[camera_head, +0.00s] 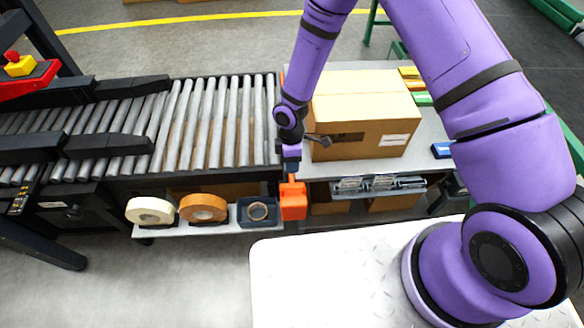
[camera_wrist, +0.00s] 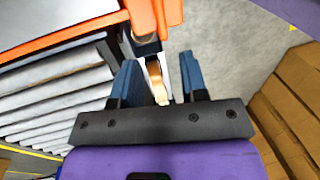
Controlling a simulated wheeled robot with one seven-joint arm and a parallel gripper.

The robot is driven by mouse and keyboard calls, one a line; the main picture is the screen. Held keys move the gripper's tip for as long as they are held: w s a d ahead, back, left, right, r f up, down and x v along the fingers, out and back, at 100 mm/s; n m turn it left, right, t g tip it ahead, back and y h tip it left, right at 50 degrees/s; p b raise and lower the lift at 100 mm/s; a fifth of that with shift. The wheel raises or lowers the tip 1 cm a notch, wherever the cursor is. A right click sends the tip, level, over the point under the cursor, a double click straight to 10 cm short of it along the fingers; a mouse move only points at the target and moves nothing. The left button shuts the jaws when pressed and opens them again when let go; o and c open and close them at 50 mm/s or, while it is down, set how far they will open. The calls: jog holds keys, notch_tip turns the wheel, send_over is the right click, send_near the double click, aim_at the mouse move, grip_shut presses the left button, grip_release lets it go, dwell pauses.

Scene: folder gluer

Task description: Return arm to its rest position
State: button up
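My purple arm reaches from the white platform at lower right over to the end of the roller conveyor. My gripper (camera_head: 291,160) points down there in the head view. Just below it is an orange object (camera_head: 293,202) at the end of the low shelf. In the wrist view my gripper (camera_wrist: 160,62) has its two blue fingers apart. An orange part (camera_wrist: 150,16) lies beyond the fingertips, and a tan and white piece (camera_wrist: 156,80) shows in the gap between them. Clear space shows beside it, so it does not look clamped.
A cardboard box (camera_head: 362,122) stands on the grey table right of my forearm. The roller conveyor (camera_head: 215,125) is to the left. A white roll (camera_head: 150,211), an orange roll (camera_head: 203,208) and a dark tray (camera_head: 257,212) with a roll sit on the low shelf. Floor in front is clear.

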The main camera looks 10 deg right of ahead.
jog(key=shift+r, duration=0.15)
dwell(0.4)
jog(key=w+d+r+m+t, duration=0.1)
jog(key=d+r+m, duration=0.3)
jog(key=r, duration=0.8)
jog(key=w+d+r+m+t+h, duration=0.15)
jog(key=d+r, duration=0.35)
jog(key=r, duration=0.6)
jog(key=d+r+m+t+y, duration=0.1)
jog(key=d+r+m, duration=0.3)
jog(key=r, duration=0.8)
jog(key=s+d+r+m+t, duration=0.1)
jog(key=s+d+r+m, duration=0.1)
jog(key=s+d+r, duration=0.4)
jog(key=s+d+r+m+t, duration=0.15)
jog(key=s+r, duration=0.25)
jog(key=r, duration=0.4)
jog(key=s+d+r+m, duration=0.2)
jog(key=s, duration=0.4)
jog(key=s+d+r+m+t, duration=0.1)
jog(key=s+r+m, duration=0.1)
jog(key=s, duration=0.5)
jog(key=shift+s+d+r+m, duration=0.3)
jog(key=shift+d+r, duration=0.05)
jog(key=shift+d, duration=0.05)
